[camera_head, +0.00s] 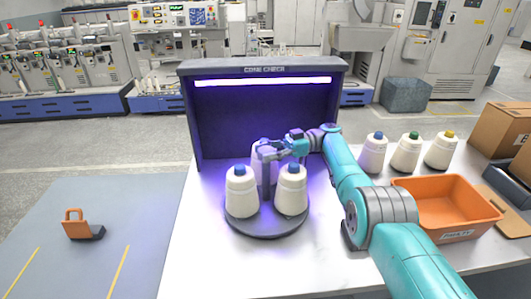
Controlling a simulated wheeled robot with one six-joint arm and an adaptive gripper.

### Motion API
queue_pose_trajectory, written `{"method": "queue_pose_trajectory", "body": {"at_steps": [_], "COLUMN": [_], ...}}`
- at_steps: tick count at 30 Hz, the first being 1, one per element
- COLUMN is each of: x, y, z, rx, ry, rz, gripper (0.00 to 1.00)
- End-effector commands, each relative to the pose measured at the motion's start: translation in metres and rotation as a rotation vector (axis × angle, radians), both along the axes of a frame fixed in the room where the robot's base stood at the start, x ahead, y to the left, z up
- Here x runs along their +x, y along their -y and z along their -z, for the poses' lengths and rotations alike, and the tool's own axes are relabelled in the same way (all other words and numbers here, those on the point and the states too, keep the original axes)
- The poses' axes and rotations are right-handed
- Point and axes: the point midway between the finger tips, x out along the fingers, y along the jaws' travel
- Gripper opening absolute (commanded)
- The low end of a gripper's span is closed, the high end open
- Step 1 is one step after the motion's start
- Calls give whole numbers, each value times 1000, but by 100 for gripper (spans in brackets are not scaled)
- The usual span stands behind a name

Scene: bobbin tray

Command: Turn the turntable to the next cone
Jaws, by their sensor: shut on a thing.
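The round dark turntable (267,228) stands on the white table in front of the lit booth. Two white cones with blue tips stand upright on it, the left cone (241,197) and the right cone (291,194). My gripper (268,152) reaches in from the right, above the turntable, and is shut at the top of this shape. The fingertips are small and partly lost in the violet light.
The dark booth (336,82) closes off the back. To the right stand cones with blue (373,156), green (406,154) and yellow (440,152) tips, an orange bin (470,225) and cardboard boxes (498,130). The table's front left is clear.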

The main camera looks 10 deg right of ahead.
Motion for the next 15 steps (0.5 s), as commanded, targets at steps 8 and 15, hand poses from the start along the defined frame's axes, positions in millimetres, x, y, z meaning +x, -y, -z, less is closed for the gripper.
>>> {"method": "queue_pose_trajectory", "body": {"at_steps": [8,15], "x": [-1,-2], "y": [0,0], "z": [2,2], "rx": [0,0], "ry": [-7,-7], "rz": [-3,-5], "gripper": [0,64]}}
